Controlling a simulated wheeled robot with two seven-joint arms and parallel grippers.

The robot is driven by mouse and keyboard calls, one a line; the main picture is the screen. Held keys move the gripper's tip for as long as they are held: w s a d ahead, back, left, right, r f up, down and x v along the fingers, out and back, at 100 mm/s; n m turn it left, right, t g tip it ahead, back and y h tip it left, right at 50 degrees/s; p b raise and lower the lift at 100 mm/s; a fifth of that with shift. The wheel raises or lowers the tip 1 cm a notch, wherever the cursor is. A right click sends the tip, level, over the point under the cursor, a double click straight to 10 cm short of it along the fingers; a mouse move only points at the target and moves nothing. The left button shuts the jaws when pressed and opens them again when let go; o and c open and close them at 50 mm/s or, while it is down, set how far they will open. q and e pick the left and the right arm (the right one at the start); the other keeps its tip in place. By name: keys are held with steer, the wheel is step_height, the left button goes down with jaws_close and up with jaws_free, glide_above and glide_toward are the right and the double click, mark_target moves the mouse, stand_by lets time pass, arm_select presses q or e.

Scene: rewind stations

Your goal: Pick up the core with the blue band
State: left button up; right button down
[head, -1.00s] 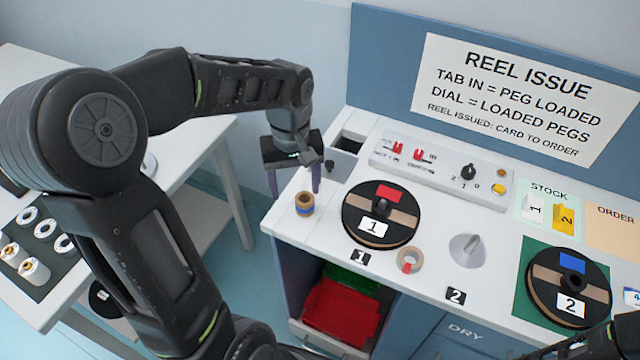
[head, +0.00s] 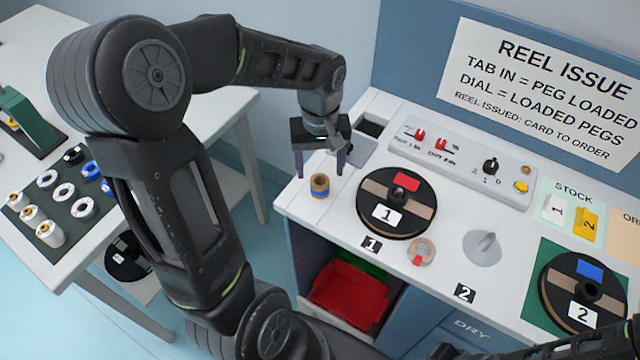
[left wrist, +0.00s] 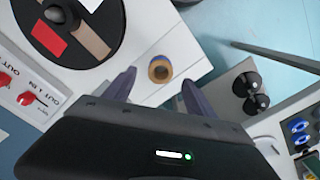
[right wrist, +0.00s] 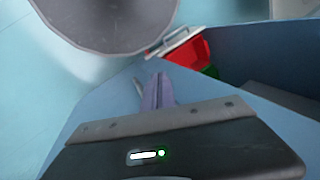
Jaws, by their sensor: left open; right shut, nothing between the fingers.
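The core with the blue band (head: 320,187) is a small brown ring standing upright near the left end of the white counter. In the left wrist view the core (left wrist: 160,69) shows its open top, centred at the level of the fingertips. My left gripper (head: 319,172) is open and points down close to the core, one finger to each side in the picture. I cannot tell whether its tips are level with the core; nothing is held. My right gripper (right wrist: 158,80) is shut and empty, low by the counter's front, away from the core.
Reel 1 (head: 428,215) lies right of the core, with a tape ring (head: 421,251) in front of it. A switch panel (head: 460,160) stands behind. A red bin (head: 350,293) sits in the cabinet below. The side table (head: 75,235) holds several white cores.

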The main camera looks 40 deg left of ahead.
mark_target(320, 180)
arm_select(q)
steer(key=shift+f, duration=0.1)
step_height(320, 180, down, 5)
steer(key=shift+p, duration=0.7)
jaws_close()
stand_by(0.6)
step_height(320, 180, up, 10)
steer(key=b, duration=0.1)
stand_by(0.6)
stand_by(0.4)
